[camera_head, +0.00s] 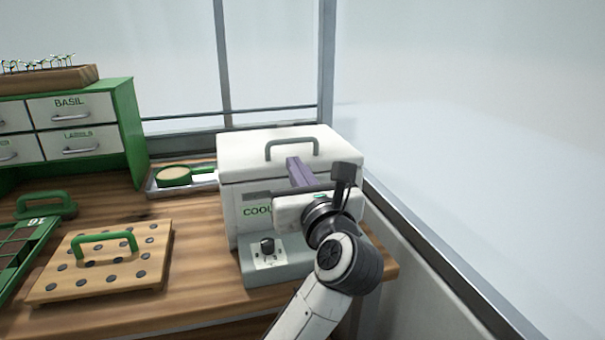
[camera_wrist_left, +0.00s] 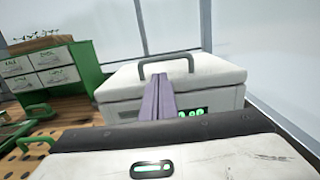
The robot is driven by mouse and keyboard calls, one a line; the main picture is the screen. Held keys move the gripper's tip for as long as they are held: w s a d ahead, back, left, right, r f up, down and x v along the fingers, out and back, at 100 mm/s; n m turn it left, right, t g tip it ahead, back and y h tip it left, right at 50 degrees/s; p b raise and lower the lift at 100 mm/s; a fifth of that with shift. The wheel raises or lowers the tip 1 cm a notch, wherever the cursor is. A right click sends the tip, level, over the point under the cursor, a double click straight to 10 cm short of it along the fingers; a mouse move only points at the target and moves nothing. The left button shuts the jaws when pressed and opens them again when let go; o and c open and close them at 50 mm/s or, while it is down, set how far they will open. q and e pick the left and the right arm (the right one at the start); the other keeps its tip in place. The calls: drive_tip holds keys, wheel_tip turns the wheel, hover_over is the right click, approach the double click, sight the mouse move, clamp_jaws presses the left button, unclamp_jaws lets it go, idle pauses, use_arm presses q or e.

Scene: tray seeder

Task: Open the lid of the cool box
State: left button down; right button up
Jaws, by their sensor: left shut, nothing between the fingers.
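The white cool box (camera_head: 230,200) stands at the right end of the wooden bench, on a grey base with a black knob (camera_head: 267,246). Its lid (camera_head: 240,153) lies flat on the box and looks closed, with a grey handle (camera_head: 292,145) on top. The lid also shows in the left wrist view (camera_wrist_left: 215,78), with its handle (camera_wrist_left: 169,58) upright. My left gripper (camera_head: 293,162) is shut and empty. Its purple-grey fingers (camera_wrist_left: 160,80) point at the lid from the front, below the handle in the picture. I cannot tell whether they touch the lid. My right gripper is not in view.
A wooden board with a green handle (camera_head: 70,290) lies at the front left. A metal tray (camera_head: 152,188) with a round sieve (camera_head: 174,176) is left of the box. Green drawers (camera_head: 130,130) stand at the back left. A window wall is behind and right.

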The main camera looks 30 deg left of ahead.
use_arm(q)
drive_tip(key=shift+x, duration=2.25)
